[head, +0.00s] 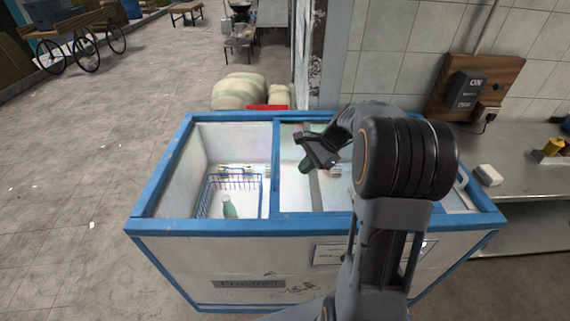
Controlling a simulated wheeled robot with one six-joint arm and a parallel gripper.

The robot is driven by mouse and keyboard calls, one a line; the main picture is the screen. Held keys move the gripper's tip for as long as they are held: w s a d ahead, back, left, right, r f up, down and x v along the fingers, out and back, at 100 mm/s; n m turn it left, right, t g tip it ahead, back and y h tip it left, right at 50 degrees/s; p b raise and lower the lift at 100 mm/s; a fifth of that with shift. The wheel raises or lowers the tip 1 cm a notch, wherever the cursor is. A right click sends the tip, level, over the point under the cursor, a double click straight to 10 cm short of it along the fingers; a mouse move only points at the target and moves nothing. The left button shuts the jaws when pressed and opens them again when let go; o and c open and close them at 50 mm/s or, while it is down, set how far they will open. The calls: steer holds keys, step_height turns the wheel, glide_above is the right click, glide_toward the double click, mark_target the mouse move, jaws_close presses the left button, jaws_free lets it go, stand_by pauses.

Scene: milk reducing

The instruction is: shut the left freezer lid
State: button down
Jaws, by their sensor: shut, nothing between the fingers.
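The chest freezer (250,227) has a blue rim and white walls. Its left part is uncovered, and inside are a blue wire basket (245,183) and a green bottle (229,207). A blue bar (276,165) runs front to back at the right edge of this opening; it looks like the left edge of the left lid, a clear pane lying to the right. My gripper (312,157) is shut and empty, above the middle of the freezer, right of the bar. Whether it touches the pane is unclear. A dark green item (305,166) shows just below the fingers. My arm hides much of the right side.
A steel counter (525,190) with a white block (488,176) stands at the right, below a tiled wall with a switch board (473,90). Pale sacks (240,92) and a red object (268,107) lie behind the freezer.

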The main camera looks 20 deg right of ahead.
mark_target(288, 179)
steer(key=w+d+f+m+y, duration=0.1)
steer(key=d+m, duration=0.1)
steer(key=w+d+f+m+t+y+p, duration=0.1)
steer(key=w+d+m, duration=0.1)
steer(key=w+d+f+m+y, duration=0.1)
steer(key=w+d+m, duration=0.1)
steer(key=d, duration=0.1)
steer(key=shift+w+d+f+t, duration=0.1)
steer(key=shift+w+f+t, duration=0.15)
steer(key=shift+t, duration=0.15)
steer(key=p+x, duration=0.2)
steer(key=x, duration=0.6)
steer(key=shift+w+a, duration=0.15)
steer(key=shift+a, duration=0.25)
steer(key=a, duration=0.1)
steer(key=w+a+p, duration=0.1)
steer(key=shift+a+r, duration=0.15)
steer(key=shift+a, duration=0.25)
steer(key=shift+w+a, duration=0.15)
steer(key=shift+a, duration=0.45)
